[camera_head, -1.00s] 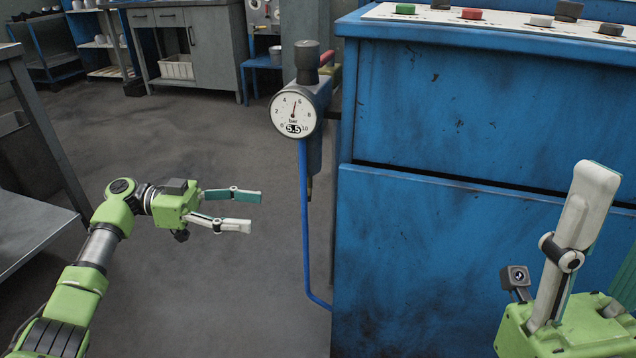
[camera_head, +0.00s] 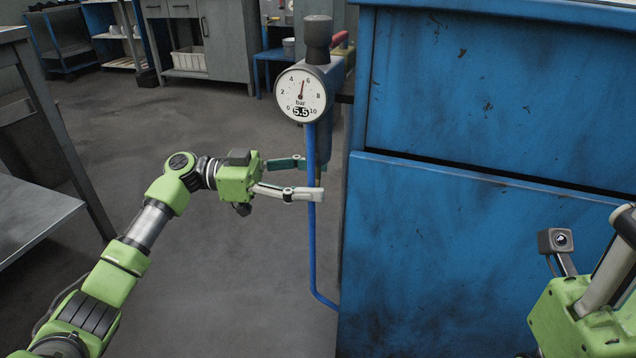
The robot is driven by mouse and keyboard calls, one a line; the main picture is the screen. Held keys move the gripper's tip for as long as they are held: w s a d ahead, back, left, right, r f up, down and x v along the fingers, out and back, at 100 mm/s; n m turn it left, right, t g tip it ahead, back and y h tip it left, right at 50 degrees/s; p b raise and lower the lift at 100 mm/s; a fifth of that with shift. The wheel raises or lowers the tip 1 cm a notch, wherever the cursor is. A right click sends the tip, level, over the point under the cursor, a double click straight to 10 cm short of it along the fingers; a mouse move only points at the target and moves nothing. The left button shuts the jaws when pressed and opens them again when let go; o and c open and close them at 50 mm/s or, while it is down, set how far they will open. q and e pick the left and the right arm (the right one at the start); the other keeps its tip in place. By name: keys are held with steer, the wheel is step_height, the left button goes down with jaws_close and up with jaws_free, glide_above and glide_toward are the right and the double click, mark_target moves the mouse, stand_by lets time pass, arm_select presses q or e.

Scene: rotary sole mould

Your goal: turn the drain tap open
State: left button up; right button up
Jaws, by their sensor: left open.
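The blue air unit (camera_head: 335,110) with a round gauge (camera_head: 301,95) reading 5.5 bar stands at the left side of the blue machine. A blue hose (camera_head: 311,245) runs down below the gauge. I cannot make out the drain tap; the area under the unit is partly covered by my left gripper. My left gripper (camera_head: 312,179) is open at the unit's lower end. Its white finger crosses in front of the hose and its teal finger is farther back. No grip on anything shows. My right gripper (camera_head: 625,225) is cut off by the right edge, its fingertips unclear.
The blue machine body (camera_head: 460,240) fills the right side, close to the unit. A black knob (camera_head: 317,38) tops the unit, with a red handle (camera_head: 340,38) behind. A grey metal table (camera_head: 30,215) is at left. The floor between is clear.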

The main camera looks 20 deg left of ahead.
arm_select(q)
steer(key=shift+w+d, duration=0.15)
steer(key=shift+d, duration=0.5)
steer(key=c, duration=1.1)
steer(key=shift+c, duration=0.2)
